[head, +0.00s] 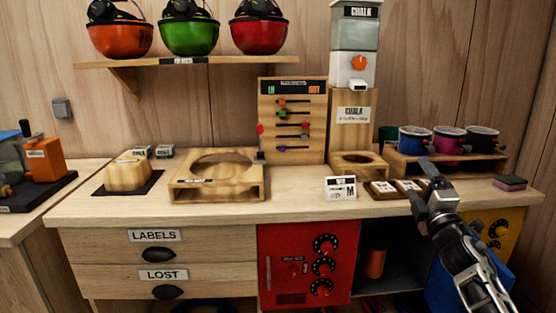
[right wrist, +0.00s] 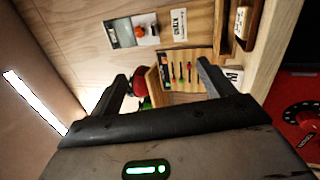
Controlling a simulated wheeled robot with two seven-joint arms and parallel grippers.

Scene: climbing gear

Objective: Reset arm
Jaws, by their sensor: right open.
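My right gripper (head: 430,178) reaches in from the lower right in the head view, in front of the right part of the workbench (head: 300,187). In the right wrist view its two fingers (right wrist: 162,72) stand wide apart with nothing between them that they touch. The gripper is open and empty. My left gripper and left arm are not in view.
Small label tiles (head: 395,188) lie near my right gripper, with blue, magenta and black cups (head: 450,139) behind. A chalk dispenser (head: 353,70), slider board (head: 292,120) and wooden ring stand (head: 218,190) stand further left. Helmets (head: 189,36) sit on a shelf (head: 187,63).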

